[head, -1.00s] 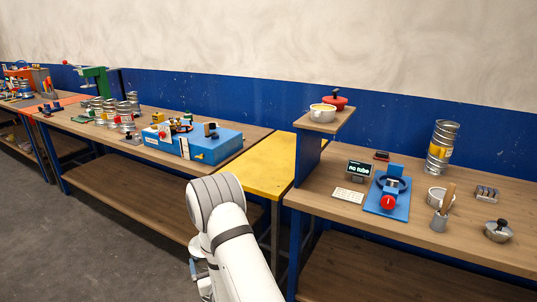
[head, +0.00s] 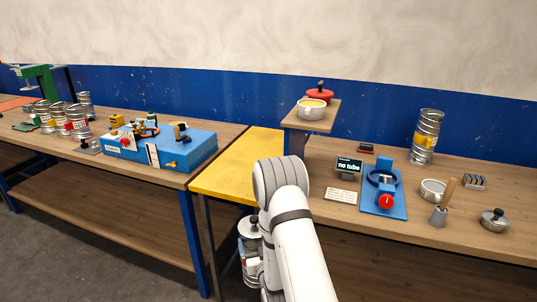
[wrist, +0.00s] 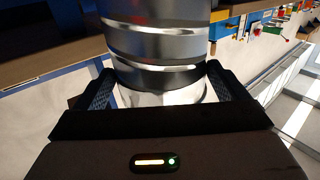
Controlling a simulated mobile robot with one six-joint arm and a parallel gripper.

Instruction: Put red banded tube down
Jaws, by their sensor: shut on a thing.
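My gripper (wrist: 160,95) is shut on a ribbed silver metal tube (wrist: 158,45), with one black finger on each side of it near its lower end in the wrist view. No red band shows on the part of the tube in that view. In the head view the held tube (head: 250,250) shows partly beside my white arm, below bench-top height in front of the yellow table (head: 240,165). My arm hides part of it.
A blue fixture (head: 385,200), a "no tube" display (head: 348,168), a yellow-banded tube (head: 427,137) and a cup (head: 432,190) stand on the right bench. A blue box (head: 170,150) and several tubes, one red-marked (head: 75,122), are on the left bench. The yellow table is clear.

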